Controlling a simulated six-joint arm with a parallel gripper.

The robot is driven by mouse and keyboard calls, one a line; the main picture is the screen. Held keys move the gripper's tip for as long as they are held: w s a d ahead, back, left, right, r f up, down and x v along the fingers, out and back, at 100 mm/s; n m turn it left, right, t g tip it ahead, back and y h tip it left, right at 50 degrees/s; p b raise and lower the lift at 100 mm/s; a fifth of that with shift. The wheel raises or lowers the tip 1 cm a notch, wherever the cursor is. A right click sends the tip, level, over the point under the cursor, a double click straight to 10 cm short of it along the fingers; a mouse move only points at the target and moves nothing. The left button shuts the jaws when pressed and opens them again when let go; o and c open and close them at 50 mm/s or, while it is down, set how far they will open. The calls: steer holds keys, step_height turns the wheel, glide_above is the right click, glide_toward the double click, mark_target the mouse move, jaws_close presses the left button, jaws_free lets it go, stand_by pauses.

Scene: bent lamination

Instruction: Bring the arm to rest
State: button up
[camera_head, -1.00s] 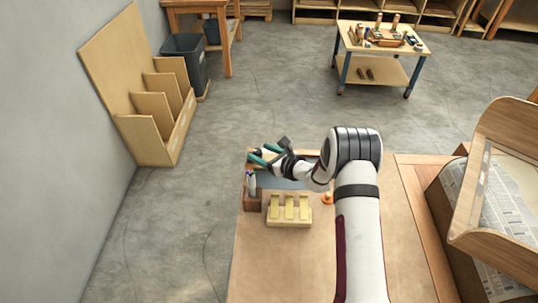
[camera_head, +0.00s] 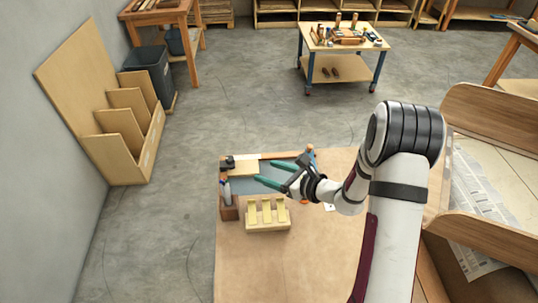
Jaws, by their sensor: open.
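My gripper (camera_head: 268,182) has dark jaws with green fingers, and they are spread apart. It hangs over the back left part of the workbench (camera_head: 285,260), above a blue-grey mat (camera_head: 250,186), and points left. I see nothing between its fingers. My white and black arm reaches in from the right and bends at the elbow. The arm hides part of the bench's right side.
A pale wooden block with slots (camera_head: 267,214) stands just in front of the gripper. A brown holder (camera_head: 229,208) with tools is at its left. A curved wooden form (camera_head: 490,170) with newspaper lies at the right. The front of the bench is clear.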

steer(key=s+a+r+n+g+y, duration=0.1)
steer(key=s+a+r+n+g, duration=0.4)
steer(key=s, duration=0.4)
steer(key=s+a+r+n+g, duration=0.3)
steer(key=s+a+r+n, duration=0.1)
steer(key=s+r+n, duration=0.35)
steer(key=s+d+n+g+h, duration=0.1)
steer(key=s+d+n+h, duration=0.3)
steer(key=s, duration=0.4)
steer(key=s+d+n+g+h, duration=0.1)
steer(key=s+d+n+h, duration=0.3)
steer(key=s, duration=0.5)
steer(key=shift+d+f+n+h, duration=0.3)
steer(key=shift+d+n, duration=0.25)
steer(key=shift+d, duration=0.65)
